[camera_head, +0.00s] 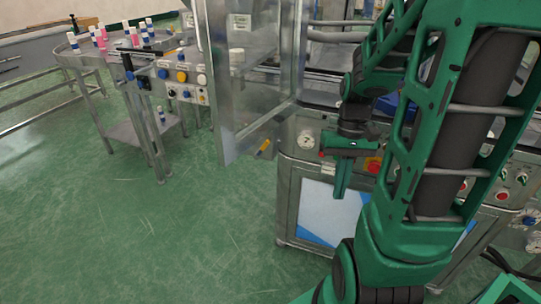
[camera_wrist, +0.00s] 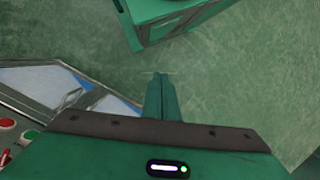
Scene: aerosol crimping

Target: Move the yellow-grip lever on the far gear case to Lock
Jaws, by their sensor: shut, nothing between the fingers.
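A small yellow part (camera_head: 264,147), which may be the lever's yellow grip, shows low beside the clear door's bottom edge. It is too small to tell its position or any Lock mark, and I cannot make out a gear case. My gripper (camera_head: 340,194) points down in front of the machine's front panel, to the right of the yellow part and apart from it. Its green fingers are together and empty. In the wrist view the shut fingers (camera_wrist: 160,78) are over the green floor, and no lever shows there.
A clear-panelled door (camera_head: 222,90) stands open left of my arm. The steel machine (camera_head: 290,200) has a gauge (camera_head: 306,140), a red knob (camera_head: 374,165) and buttons. A steel table (camera_head: 75,57) with several bottles stands at the back left. The floor (camera_head: 120,240) at left is free.

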